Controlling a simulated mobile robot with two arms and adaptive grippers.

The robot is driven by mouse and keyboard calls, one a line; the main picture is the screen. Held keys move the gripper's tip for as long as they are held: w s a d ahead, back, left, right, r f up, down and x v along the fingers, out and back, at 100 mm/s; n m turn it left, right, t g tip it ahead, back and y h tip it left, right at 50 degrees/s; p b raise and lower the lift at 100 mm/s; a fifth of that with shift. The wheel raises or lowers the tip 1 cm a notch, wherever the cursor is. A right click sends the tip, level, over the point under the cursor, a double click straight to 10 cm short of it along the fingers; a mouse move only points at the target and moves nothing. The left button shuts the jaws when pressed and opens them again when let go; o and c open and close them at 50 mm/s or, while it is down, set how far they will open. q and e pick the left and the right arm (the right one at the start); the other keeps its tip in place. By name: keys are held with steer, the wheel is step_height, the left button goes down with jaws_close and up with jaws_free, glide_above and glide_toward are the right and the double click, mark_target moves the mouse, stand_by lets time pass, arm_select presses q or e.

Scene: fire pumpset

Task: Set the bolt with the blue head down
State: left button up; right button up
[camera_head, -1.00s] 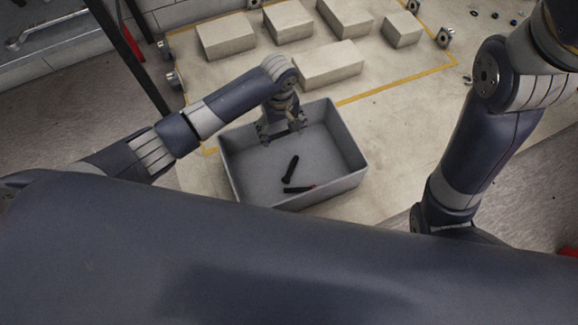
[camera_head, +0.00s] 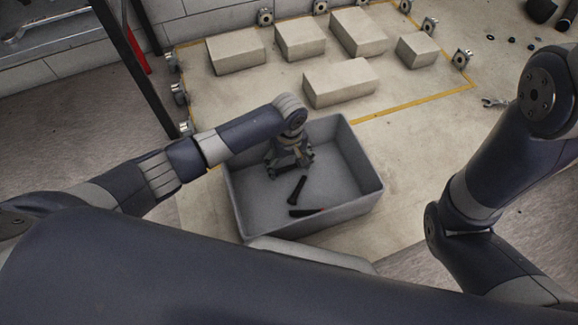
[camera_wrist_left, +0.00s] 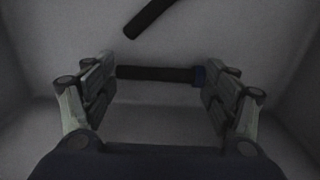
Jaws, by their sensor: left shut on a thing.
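My left gripper (camera_head: 290,162) is inside the grey crate (camera_head: 364,199), near its back left part. In the left wrist view, the bolt with the blue head (camera_wrist_left: 160,73) lies crosswise between the fingers of my left gripper (camera_wrist_left: 160,88). Its dark shank end is at the left finger and its blue head at the right finger. Its gap to the crate floor is unclear. My right arm shows at the right, but its gripper is out of view.
A black bolt (camera_head: 298,189) and a dark bolt with a red end (camera_head: 306,211) lie on the crate floor. Several pale blocks (camera_head: 340,82) stand behind the crate. A dark rack post (camera_head: 135,70) rises at the left.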

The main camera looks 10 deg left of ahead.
arm_select(q)
steer(key=shift+r, duration=0.1)
steer(key=o, duration=1.2)
steer(key=shift+f, duration=0.2)
